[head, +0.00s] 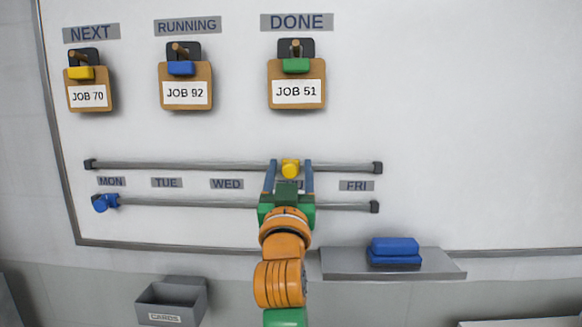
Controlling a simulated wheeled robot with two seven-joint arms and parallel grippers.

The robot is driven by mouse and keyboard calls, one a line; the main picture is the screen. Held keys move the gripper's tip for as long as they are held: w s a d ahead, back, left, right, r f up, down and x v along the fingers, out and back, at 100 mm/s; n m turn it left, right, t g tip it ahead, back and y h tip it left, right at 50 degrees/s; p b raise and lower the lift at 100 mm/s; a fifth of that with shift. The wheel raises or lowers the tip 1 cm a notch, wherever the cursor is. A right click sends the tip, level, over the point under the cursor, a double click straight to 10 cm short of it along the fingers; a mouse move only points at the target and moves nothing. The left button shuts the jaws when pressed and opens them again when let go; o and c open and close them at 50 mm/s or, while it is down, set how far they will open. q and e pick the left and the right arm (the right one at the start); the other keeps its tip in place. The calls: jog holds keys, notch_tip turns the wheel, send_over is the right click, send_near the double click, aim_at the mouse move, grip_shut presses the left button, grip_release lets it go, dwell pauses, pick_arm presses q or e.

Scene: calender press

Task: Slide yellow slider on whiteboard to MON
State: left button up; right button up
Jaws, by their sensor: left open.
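The yellow slider (290,168) sits on the upper rail (200,167), above the mostly hidden label between WED and FRI. My left gripper (290,166) is open, with one finger on each side of the yellow slider. I cannot tell whether either finger touches it. The MON label (111,181) is at the left end, between the upper and lower rails. My right gripper is not in view.
A blue slider (104,203) sits on the lower rail (190,203), below MON. Job cards hang above under NEXT, RUNNING and DONE. A ledge (340,264) with a blue block (394,250) is at lower right. A grey CARDS box (172,300) is at lower left.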

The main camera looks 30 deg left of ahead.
pick_arm(q)
jog(key=shift+s+d+r, duration=0.1)
jog(key=shift+s+d, duration=0.05)
jog(key=shift+s, duration=0.05)
jog(key=shift+c, duration=0.9)
grip_shut()
